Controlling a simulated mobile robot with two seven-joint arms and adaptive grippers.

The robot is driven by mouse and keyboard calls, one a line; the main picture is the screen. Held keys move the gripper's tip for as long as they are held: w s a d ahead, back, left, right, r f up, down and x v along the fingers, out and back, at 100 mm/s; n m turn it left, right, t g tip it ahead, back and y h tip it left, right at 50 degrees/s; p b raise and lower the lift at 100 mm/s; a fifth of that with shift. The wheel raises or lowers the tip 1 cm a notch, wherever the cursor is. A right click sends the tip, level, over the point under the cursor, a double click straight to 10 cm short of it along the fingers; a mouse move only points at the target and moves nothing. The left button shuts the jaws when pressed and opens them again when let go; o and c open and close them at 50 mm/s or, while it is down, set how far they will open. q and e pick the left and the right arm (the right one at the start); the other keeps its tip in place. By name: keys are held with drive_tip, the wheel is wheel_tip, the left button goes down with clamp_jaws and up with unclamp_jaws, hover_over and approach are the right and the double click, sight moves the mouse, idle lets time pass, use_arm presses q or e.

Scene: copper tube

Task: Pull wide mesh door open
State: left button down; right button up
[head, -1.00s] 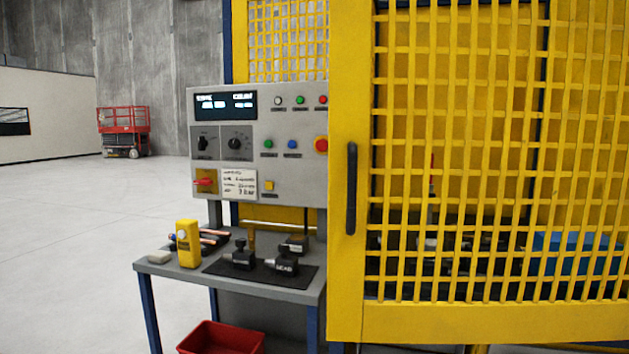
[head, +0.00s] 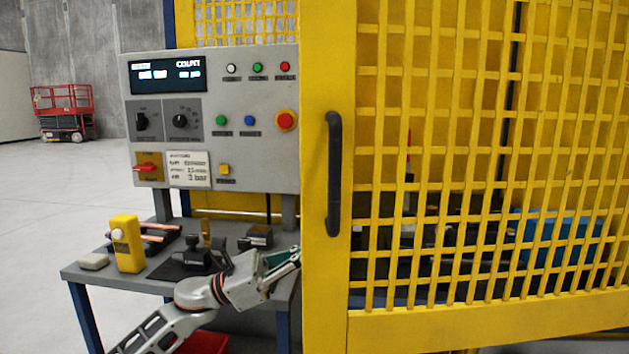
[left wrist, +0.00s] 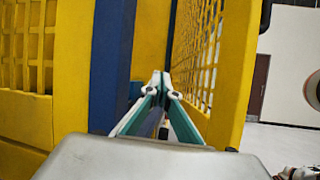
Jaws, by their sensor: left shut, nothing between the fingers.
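The wide yellow mesh door (head: 325,270) fills the right of the head view, with a black upright handle (head: 334,175) near its left edge. The door also shows in the left wrist view (left wrist: 236,75), standing apart from the blue post (left wrist: 112,60), with the handle (left wrist: 265,14) on its far side. My left gripper (head: 296,257) is shut and empty at the door's left edge, below the handle's height. In the left wrist view its closed fingertips (left wrist: 162,78) point into the gap between post and door. Whether they touch the door is unclear.
A grey control panel (head: 235,100) stands left of the door. Below it a small table (head: 85,272) carries a yellow device (head: 127,243) and black fixtures. A red bin (head: 203,343) is under the table. Open floor lies at the left, with a red lift (head: 64,112) far back.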

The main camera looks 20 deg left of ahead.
sight(318, 164)
use_arm(q)
drive_tip(key=s+a+r+m+g+y, duration=0.1)
drive_tip(key=s+a+r+m+g, duration=0.25)
drive_tip(key=r+m, duration=0.6)
drive_tip(key=s+a+r+m+g+y, duration=0.2)
drive_tip(key=a+r+m+g, duration=0.15)
drive_tip(key=r+m, duration=0.55)
drive_tip(key=shift+m+t, duration=0.3)
drive_tip(key=shift+m, duration=0.35)
drive_tip(key=d, duration=0.3)
drive_tip(key=d+p, duration=0.1)
drive_tip(key=d, duration=0.6)
drive_tip(key=shift+s+d+f+p, duration=0.15)
drive_tip(key=shift+s+f+p, duration=0.15)
drive_tip(key=shift+s+p, duration=0.1)
drive_tip(key=shift+s+d, duration=0.25)
drive_tip(key=shift+s, duration=0.15)
drive_tip(key=shift+f, duration=0.1)
